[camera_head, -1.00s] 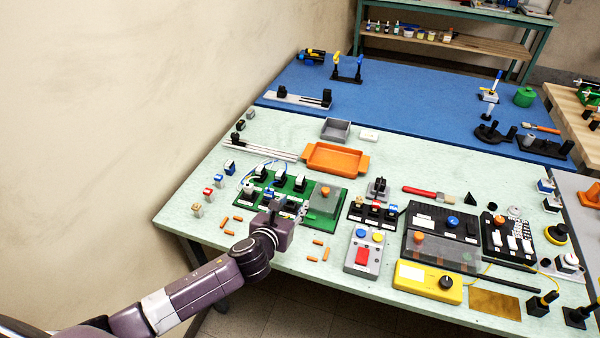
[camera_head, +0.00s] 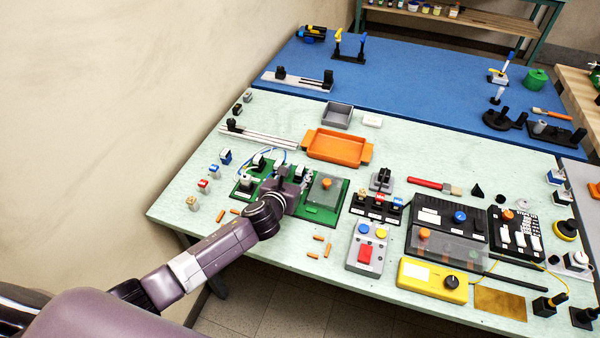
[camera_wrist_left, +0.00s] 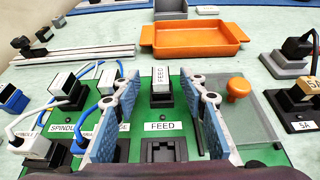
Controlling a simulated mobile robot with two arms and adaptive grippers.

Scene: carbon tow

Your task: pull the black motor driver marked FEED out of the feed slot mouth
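The black motor driver (camera_wrist_left: 160,98) has a white face marked FEED and stands in the far row of the green board (camera_wrist_left: 190,85) in the wrist view. A white FEED label (camera_wrist_left: 165,126) lies on the board in front of it, with an empty-looking black socket (camera_wrist_left: 163,151) nearer me. My left gripper (camera_head: 292,173) is over the green board in the head view. In the wrist view its two blue-padded fingers (camera_wrist_left: 165,92) are apart, one either side of the driver, with gaps visible. The gripper hides part of the board in the head view. My right gripper is out of view.
Other drivers with blue and white cables (camera_wrist_left: 105,82) stand left of the fingers. A clear cover with an orange knob (camera_wrist_left: 238,89) is on the right. An orange tray (camera_head: 336,146) lies behind the board. Orange cylinders (camera_head: 315,254) lie in front.

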